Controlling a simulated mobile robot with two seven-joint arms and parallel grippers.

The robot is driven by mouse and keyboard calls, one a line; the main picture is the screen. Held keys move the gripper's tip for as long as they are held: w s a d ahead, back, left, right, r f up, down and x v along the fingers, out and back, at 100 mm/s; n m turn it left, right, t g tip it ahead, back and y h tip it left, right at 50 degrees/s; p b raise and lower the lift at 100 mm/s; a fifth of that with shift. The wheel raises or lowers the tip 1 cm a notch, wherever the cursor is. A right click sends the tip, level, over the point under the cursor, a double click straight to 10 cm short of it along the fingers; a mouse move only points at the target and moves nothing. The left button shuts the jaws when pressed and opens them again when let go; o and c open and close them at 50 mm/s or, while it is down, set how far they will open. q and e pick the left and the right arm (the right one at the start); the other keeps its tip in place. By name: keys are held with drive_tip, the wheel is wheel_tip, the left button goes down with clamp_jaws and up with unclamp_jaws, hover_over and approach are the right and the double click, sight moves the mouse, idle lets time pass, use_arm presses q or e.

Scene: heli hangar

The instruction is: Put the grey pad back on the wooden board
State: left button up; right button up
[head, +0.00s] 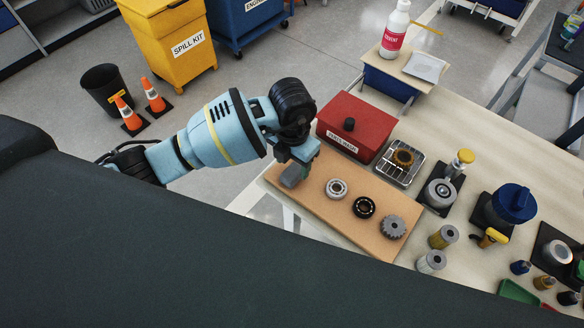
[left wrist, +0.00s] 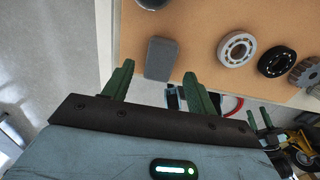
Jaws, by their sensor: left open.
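The grey pad (head: 290,179) is at the left end of the wooden board (head: 325,211), just below my left gripper (head: 298,163). In the left wrist view the pad (left wrist: 161,58) is a dark grey block with rounded corners, close to the edge of the board (left wrist: 195,22). The green fingers of my left gripper (left wrist: 158,72) stand open, one on each side of the pad's near end. Whether the pad rests flat on the board or a finger touches it, I cannot tell.
A pale ring bearing (head: 336,188), a black bearing (head: 364,207) and a grey gear (head: 392,227) lie in a row on the board. A red box (head: 356,126) stands behind it. A wire tray (head: 400,162) with a brass gear is beside the box.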

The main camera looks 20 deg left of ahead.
sight(292, 173)
use_arm(q)
wheel_tip(292, 173, up, 8)
drive_tip(key=shift+r+p, duration=0.15)
drive_tip(key=shift+p, duration=0.15)
idle(0.3)
